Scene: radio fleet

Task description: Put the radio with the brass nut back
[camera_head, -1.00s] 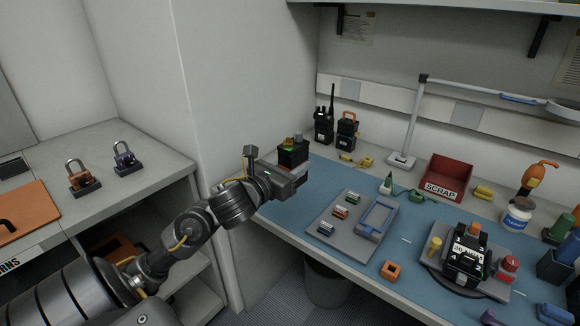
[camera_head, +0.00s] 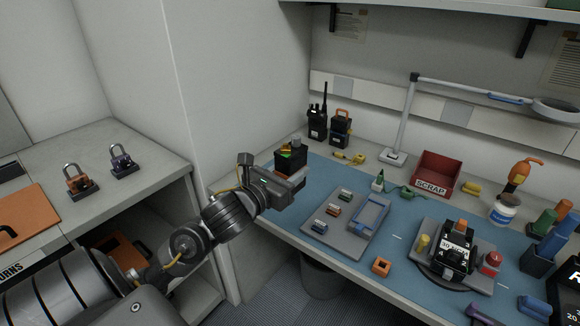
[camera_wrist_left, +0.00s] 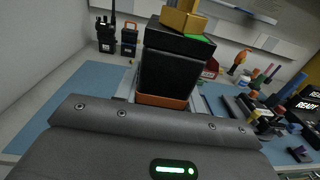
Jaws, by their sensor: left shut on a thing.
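My left gripper (camera_head: 290,182) is shut on a black radio (camera_head: 288,162) at the far left end of the blue mat. In the left wrist view the radio (camera_wrist_left: 166,72) stands upright in front of the jaws. It has a brass-yellow nut (camera_wrist_left: 184,18) on top, a green patch beside it and an orange-brown lower band. The fingertips hide part of its lower body, and I cannot tell whether its base touches the mat. My right gripper is not in view.
Two black radios, one with an antenna (camera_head: 317,126) and one with an orange handle (camera_head: 341,128), stand by the back wall. A grey tray (camera_head: 333,242), a red SCRAP bin (camera_head: 437,176) and a labelled device on a stand (camera_head: 455,248) are to the right. Padlocks (camera_head: 78,181) sit on the left counter.

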